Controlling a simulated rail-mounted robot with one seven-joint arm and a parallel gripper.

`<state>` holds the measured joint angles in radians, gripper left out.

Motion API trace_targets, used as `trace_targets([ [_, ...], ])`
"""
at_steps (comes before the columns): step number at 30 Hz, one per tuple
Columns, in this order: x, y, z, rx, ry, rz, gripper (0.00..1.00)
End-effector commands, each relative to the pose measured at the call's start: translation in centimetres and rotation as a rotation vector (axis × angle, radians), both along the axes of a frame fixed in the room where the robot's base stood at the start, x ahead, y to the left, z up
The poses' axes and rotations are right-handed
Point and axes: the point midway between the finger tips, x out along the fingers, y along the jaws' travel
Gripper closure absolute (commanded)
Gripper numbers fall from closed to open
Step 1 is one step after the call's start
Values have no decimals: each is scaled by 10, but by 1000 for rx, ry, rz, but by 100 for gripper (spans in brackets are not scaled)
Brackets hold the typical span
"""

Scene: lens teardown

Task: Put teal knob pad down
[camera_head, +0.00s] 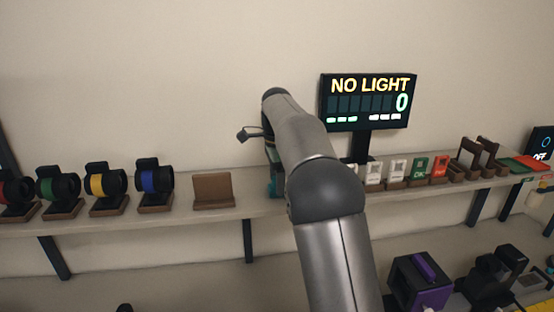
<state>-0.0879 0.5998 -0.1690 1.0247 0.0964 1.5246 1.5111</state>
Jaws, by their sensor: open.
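My gripper (272,158) points down at the shelf, just left of the display stand. My own arm hides most of it, and its fingertips cannot be made out clearly. It is open. A teal piece (277,184), which looks like the teal knob pad, shows at shelf level under my gripper, beside the left edge of my arm. Only a narrow strip of it is visible. Whether it touches the fingers or rests fully on the shelf cannot be told.
The long shelf (245,211) holds an empty brown stand (213,191) and several ringed lens units (106,184) at left. A display (368,101) reads "NO LIGHT" and 0. Small cards (397,169) stand at right. A purple-and-black device (421,279) sits lower right.

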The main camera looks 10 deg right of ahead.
Motion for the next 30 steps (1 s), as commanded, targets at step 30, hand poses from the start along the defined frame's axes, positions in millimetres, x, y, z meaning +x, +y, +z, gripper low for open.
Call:
trace_targets([
  [30, -19, -7, 110, 16, -12, 109, 37],
])
